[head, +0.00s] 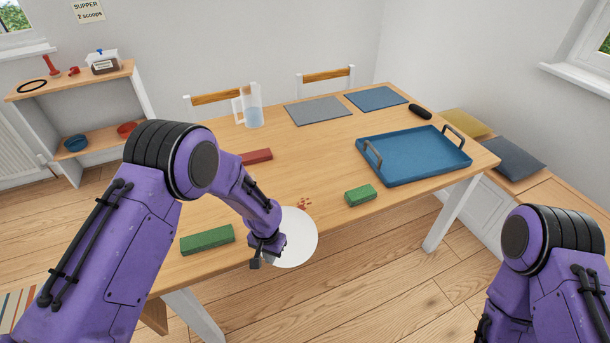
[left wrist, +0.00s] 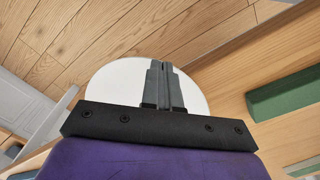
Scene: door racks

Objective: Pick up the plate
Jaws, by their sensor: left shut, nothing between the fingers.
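The plate (head: 300,238) is white and round. It lies at the table's front edge, partly out over the floor. My left gripper (head: 262,258) is at the plate's left side, covering a bit of its rim. In the left wrist view the fingers of my left gripper (left wrist: 163,68) are closed together with nothing between them. The plate (left wrist: 115,83) shows behind them there, partly hidden by the fingers and gripper body. I cannot tell whether they touch. Of my right arm only upper links show at the lower right; its gripper is out of view.
The table (head: 300,160) holds a blue tray (head: 415,157), green blocks (head: 207,239) (head: 360,195), a red block (head: 257,156), a jug (head: 250,105) and two mats (head: 318,111) (head: 376,98). Reddish crumbs (head: 304,203) lie just behind the plate. Floor in front is clear.

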